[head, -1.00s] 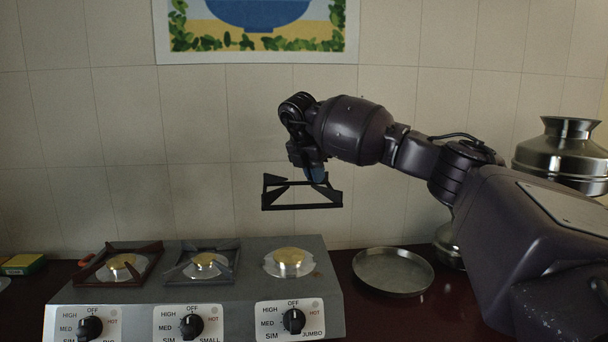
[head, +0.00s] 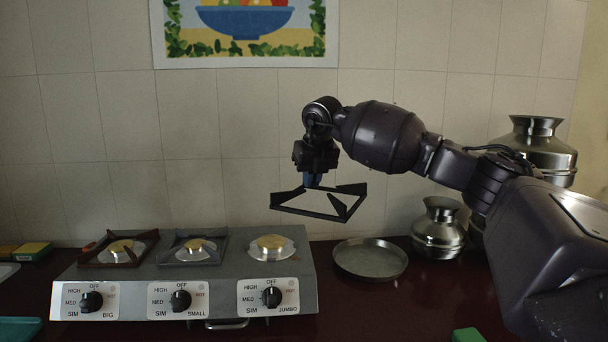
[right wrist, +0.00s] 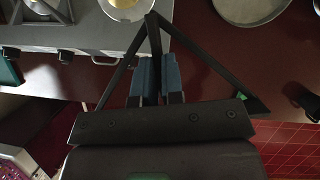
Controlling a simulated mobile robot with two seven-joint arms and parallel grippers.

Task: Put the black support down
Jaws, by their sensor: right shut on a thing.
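The black support (head: 331,211), a square frame with inward prongs, hangs from my right gripper (head: 312,181). The gripper is shut on one side of it, and the support is tilted slightly in the air. It is above and to the right of the bare right burner (head: 271,244) of the grey stove (head: 300,275). In the right wrist view the blue fingers (right wrist: 155,78) are close together at the support (right wrist: 203,63), which overlaps the stove's edge and the dark red counter. My left gripper is not in view.
A brown support (head: 92,257) and a dark grey support (head: 171,256) sit on the other two burners. A round metal tray (head: 370,262) lies right of the stove, with metal pots (head: 438,228) beyond. Knobs (head: 272,297) line the stove's front.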

